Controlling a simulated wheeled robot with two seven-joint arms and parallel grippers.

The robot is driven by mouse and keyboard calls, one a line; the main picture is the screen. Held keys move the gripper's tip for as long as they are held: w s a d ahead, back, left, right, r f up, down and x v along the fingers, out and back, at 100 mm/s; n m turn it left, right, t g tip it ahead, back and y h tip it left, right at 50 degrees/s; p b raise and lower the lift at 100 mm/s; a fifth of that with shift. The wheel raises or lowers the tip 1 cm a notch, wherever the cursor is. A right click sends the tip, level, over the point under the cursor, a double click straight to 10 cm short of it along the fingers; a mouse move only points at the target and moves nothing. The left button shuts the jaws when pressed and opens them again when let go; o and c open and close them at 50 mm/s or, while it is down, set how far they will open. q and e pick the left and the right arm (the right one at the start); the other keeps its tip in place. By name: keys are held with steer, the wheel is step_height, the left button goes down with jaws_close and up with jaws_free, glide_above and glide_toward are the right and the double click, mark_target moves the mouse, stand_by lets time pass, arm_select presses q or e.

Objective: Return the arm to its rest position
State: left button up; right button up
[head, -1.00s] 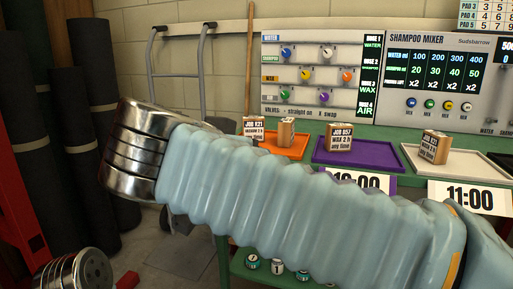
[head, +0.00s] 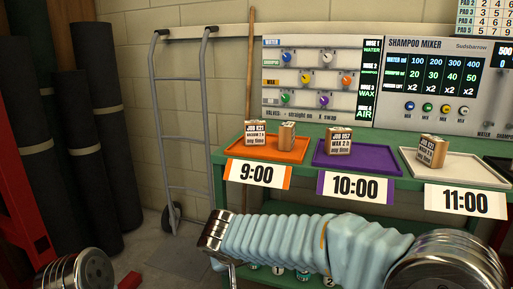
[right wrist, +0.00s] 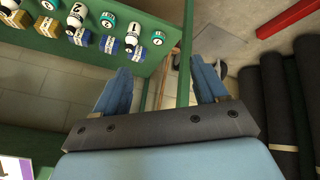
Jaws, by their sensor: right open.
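My right arm (head: 290,240), in a pale blue ribbed sleeve with metal rings, lies low across the head view, below the tray counter. Its gripper cannot be made out there. In the right wrist view my right gripper (right wrist: 162,85) has its two blue fingers spread wide, with nothing between them. A green shelf edge and floor lie beyond the fingers. My left gripper is not in view.
The counter bears an orange tray (head: 256,155), a purple tray (head: 375,161) and a white tray (head: 470,172), each with small boxes. A hand truck (head: 181,120) and black rolls (head: 62,170) stand left. The green shelf (right wrist: 112,58) holds several bottles.

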steer(key=s+d+f+g+y+p, duration=0.1)
steer(key=s+d+f+g, duration=0.1)
steer(key=f, duration=0.6)
steer(key=s+d+f+g+y, duration=0.1)
steer(key=d+f+g, duration=0.1)
steer(key=f, duration=0.5)
steer(key=s+d+f+m+g+y+p, duration=0.1)
steer(key=s+d+f+m, duration=0.1)
steer(key=s+d+f, duration=0.3)
steer(key=s+d+f+m+g+y+p, duration=0.1)
steer(key=s+d+f, duration=0.4)
steer(key=s+f, duration=0.6)
step_height(320, 180, down, 2)
steer(key=shift+s+d+f+m+y, duration=0.2)
steer(key=shift+d+m+y, duration=0.15)
steer(key=shift+m+y, duration=0.4)
